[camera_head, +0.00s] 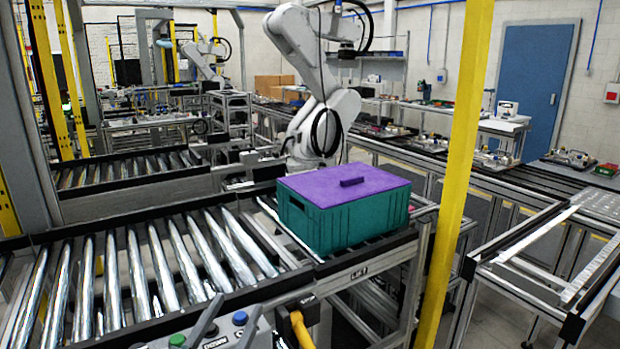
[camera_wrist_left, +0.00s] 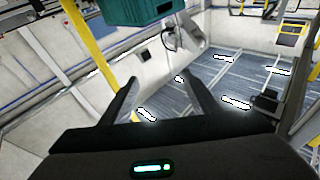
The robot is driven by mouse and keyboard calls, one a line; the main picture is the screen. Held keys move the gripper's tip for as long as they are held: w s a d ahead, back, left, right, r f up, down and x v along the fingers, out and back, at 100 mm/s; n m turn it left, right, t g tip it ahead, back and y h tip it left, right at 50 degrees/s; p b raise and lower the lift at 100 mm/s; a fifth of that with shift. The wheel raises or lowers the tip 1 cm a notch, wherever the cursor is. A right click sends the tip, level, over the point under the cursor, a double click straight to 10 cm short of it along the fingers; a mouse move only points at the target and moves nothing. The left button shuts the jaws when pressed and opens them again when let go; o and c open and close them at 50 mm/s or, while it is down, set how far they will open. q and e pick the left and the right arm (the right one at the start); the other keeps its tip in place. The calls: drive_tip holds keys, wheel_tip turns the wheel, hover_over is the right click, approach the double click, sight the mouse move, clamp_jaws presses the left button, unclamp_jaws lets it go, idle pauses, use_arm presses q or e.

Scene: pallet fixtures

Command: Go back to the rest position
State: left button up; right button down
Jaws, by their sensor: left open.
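A teal crate (camera_head: 340,225) with a flat purple lid (camera_head: 345,184) on it stands upright at the right end of the roller conveyor. The lid has a small raised handle. My left gripper (camera_head: 229,319) is at the bottom edge of the head view, in front of the conveyor, apart from the crate. In the left wrist view my left gripper (camera_wrist_left: 160,80) has its two fingers spread with nothing between them. Part of the crate (camera_wrist_left: 138,10) shows at the top edge there, beyond the fingertips. My right gripper is not in view.
The roller conveyor (camera_head: 150,262) is bare left of the crate. A control box (camera_head: 215,331) with buttons sits close to my left gripper. A yellow post (camera_head: 462,150) stands right of the crate. A white robot arm (camera_head: 310,80) stands behind it.

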use_arm(q)
drive_tip(key=s+a+f+n+g+y, duration=0.1)
drive_tip(key=s+a+f+g+y, duration=0.2)
drive_tip(key=f, duration=0.4)
drive_tip(key=s+a+f+n+g+y, duration=0.1)
drive_tip(key=s+a+f+g, duration=0.15)
drive_tip(key=s+f, duration=0.4)
drive_tip(key=s+a+f+n+g+y, duration=0.2)
drive_tip(key=s+f+g, duration=0.1)
drive_tip(key=f, duration=0.6)
drive_tip(key=s+f+m+g, duration=0.1)
drive_tip(key=s+f+g, duration=0.4)
drive_tip(key=s, duration=0.6)
drive_tip(key=s+f+m+g, duration=0.1)
drive_tip(key=s+f+g, duration=0.2)
drive_tip(key=s+f, duration=0.5)
wheel_tip(320, 180, down, 21)
drive_tip(key=w+d+t, duration=0.1)
drive_tip(key=w+d, duration=0.1)
drive_tip(key=w, duration=0.1)
drive_tip(key=s+f, duration=0.3)
drive_tip(key=f, duration=0.4)
drive_tip(key=s+d+f+t+h, duration=0.1)
drive_tip(key=s+f, duration=0.3)
drive_tip(key=f, duration=0.4)
drive_tip(key=shift+d, duration=0.15)
drive_tip(key=shift+f, duration=0.1)
